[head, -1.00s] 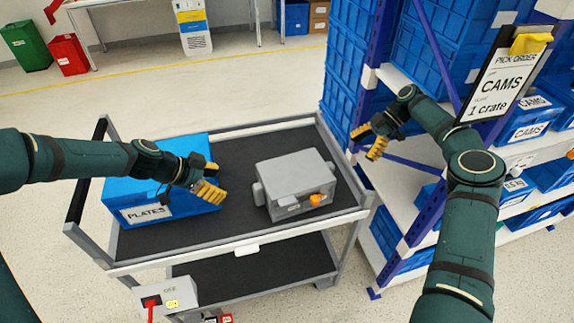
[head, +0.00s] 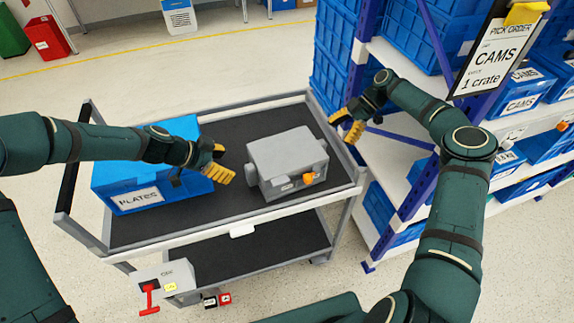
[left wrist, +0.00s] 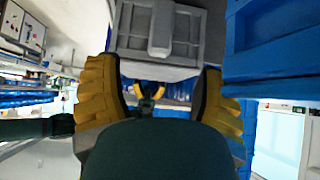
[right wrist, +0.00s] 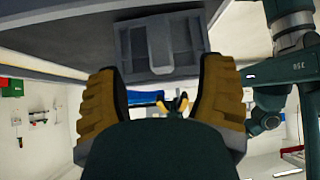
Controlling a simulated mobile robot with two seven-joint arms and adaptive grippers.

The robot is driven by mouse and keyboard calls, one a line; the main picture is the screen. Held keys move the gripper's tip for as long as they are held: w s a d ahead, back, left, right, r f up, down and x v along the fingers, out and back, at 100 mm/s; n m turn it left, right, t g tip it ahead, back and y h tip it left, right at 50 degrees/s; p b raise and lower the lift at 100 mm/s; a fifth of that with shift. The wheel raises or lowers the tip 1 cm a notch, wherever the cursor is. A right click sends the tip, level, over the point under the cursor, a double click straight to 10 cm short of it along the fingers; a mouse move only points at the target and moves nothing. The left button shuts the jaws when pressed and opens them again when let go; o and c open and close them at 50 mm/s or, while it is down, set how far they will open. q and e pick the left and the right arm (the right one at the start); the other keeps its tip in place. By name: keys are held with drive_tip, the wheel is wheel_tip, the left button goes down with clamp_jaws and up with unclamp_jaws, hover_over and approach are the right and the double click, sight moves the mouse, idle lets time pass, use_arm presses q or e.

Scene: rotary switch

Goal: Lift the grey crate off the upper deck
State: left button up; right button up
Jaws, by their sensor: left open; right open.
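The grey crate (head: 286,158) sits on the black upper deck (head: 235,215) of a cart, right of the middle. It has a lid, a handle block on its end and an orange part on its front. My left gripper (head: 222,165) is open and empty, just left of the crate and apart from it. My right gripper (head: 349,126) is open and empty off the crate's right end, by the cart's edge. The crate's end handle shows ahead of the open fingers in the left wrist view (left wrist: 189,35) and in the right wrist view (right wrist: 186,50).
A blue PLATES crate (head: 135,195) stands on the deck behind and below my left wrist. A rack (head: 375,200) of blue crates stands close right of the cart. A grey switch box (head: 167,280) with a red lever hangs at the cart's front left. Bare deck lies between the crates.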

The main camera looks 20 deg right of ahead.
sight(248, 170)
use_arm(q)
drive_tip(key=x, duration=0.8)
drive_tip(key=shift+d+f, duration=0.15)
use_arm(e)
drive_tip(key=x, duration=0.8)
drive_tip(key=shift+a+f, duration=0.15)
use_arm(q)
clamp_jaws()
use_arm(e)
clamp_jaws()
